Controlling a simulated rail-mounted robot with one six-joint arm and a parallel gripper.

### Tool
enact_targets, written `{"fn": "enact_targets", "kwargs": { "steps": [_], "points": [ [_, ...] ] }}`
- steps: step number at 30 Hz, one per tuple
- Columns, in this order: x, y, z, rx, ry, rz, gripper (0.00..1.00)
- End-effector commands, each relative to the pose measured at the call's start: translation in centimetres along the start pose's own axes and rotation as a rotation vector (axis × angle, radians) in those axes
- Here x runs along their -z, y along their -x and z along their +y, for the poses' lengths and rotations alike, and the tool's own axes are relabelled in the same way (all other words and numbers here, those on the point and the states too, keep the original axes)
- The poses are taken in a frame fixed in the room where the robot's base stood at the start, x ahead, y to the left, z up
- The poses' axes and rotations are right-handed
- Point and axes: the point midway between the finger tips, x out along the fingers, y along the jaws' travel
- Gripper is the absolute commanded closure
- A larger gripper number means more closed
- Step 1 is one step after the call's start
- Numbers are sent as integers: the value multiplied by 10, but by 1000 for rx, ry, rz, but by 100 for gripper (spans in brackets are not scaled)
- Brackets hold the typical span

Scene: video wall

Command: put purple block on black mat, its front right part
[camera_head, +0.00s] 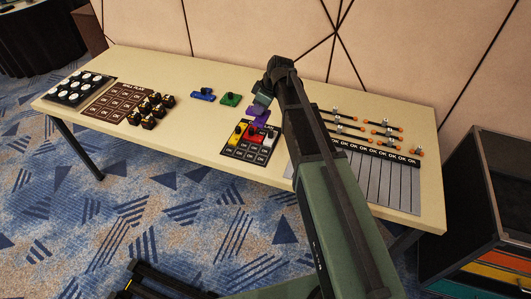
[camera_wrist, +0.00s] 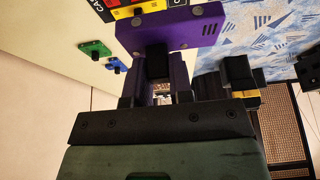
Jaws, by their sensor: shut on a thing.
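The purple block (camera_head: 259,118) is held in my gripper (camera_head: 262,107), above the back edge of the black mat (camera_head: 247,153). In the wrist view the purple block (camera_wrist: 172,30) sits across the shut fingers (camera_wrist: 157,85), its wide plate away from the palm. A yellow block (camera_head: 237,134), a red block (camera_head: 254,136) and a white block (camera_head: 267,140) stand in a row on the mat. The mat's front cells, marked OK, look empty. Whether the purple block touches anything below it cannot be told.
A green block (camera_head: 229,99) and a blue block (camera_head: 202,94) lie behind and left of the mat. A brown board (camera_head: 117,102) with dark pieces beside it is further left. A fader panel (camera_head: 370,180) lies right, partly behind my arm.

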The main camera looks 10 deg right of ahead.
Motion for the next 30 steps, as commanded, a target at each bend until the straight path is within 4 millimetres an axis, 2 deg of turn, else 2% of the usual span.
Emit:
{"fn": "enact_targets", "kwargs": {
  "steps": [1, 3, 9, 12, 14, 20, 26, 30],
  "points": [
    [-9, -22, 0, 0, 0, 0, 100],
    [-19, -44, 0, 0, 0, 0, 100],
    [-45, -108, 0, 0, -1, 0, 100],
    [-55, -132, 0, -1, -1, 0, 100],
    [-58, -138, 0, 0, -1, 0, 100],
    [-58, -140, 0, -1, 0, 0, 100],
    [-74, -177, 0, -1, -1, 0, 100],
    [-72, -174, 0, -1, -1, 0, 100]
  ]
}}
